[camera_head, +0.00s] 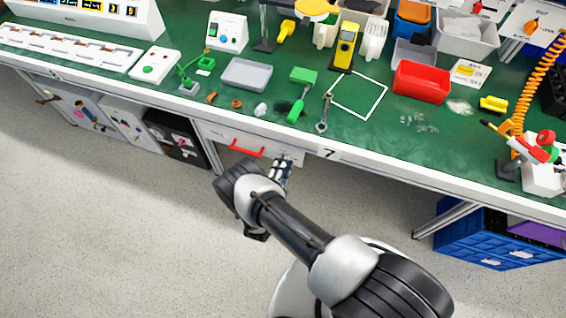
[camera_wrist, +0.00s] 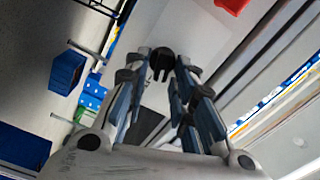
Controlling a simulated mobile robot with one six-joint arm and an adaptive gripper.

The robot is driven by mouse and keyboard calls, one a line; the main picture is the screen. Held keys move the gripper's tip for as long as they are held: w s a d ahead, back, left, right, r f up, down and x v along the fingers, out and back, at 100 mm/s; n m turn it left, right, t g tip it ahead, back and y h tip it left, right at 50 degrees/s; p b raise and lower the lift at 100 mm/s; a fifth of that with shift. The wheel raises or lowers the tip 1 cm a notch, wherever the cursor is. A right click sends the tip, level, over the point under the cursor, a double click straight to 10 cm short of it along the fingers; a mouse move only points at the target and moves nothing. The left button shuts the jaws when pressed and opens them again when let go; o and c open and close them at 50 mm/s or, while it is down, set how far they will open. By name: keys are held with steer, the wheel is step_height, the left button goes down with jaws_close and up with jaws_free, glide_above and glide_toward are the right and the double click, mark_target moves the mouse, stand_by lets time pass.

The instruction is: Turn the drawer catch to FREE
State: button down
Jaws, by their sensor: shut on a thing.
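The drawer (camera_head: 222,136) has a pale front under the bench edge, with a red handle (camera_head: 247,148). The handle also shows at the top of the wrist view (camera_wrist: 232,4). The drawer catch, a small black knob (camera_wrist: 162,58), sits on the pale front in the wrist view, between the tips of my gripper (camera_wrist: 162,78). My gripper is shut on it. In the head view my gripper (camera_head: 281,173) reaches up to the drawer's right part, and my wrist hides the catch. I cannot read any FREE mark or tell the catch's angle.
The green bench top (camera_head: 215,105) above is crowded with tools, trays and bins. Its white front edge (camera_head: 370,165) overhangs the drawer. A blue crate (camera_head: 480,240) stands on the floor at right. The grey floor at left is clear.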

steer(key=shift+f+m, duration=0.2)
steer(key=shift+m, duration=1.8)
steer(key=c, duration=1.6)
jaws_free()
steer(key=shift+c, duration=0.2)
steer(key=shift+s, duration=0.1)
steer(key=v, duration=1.2)
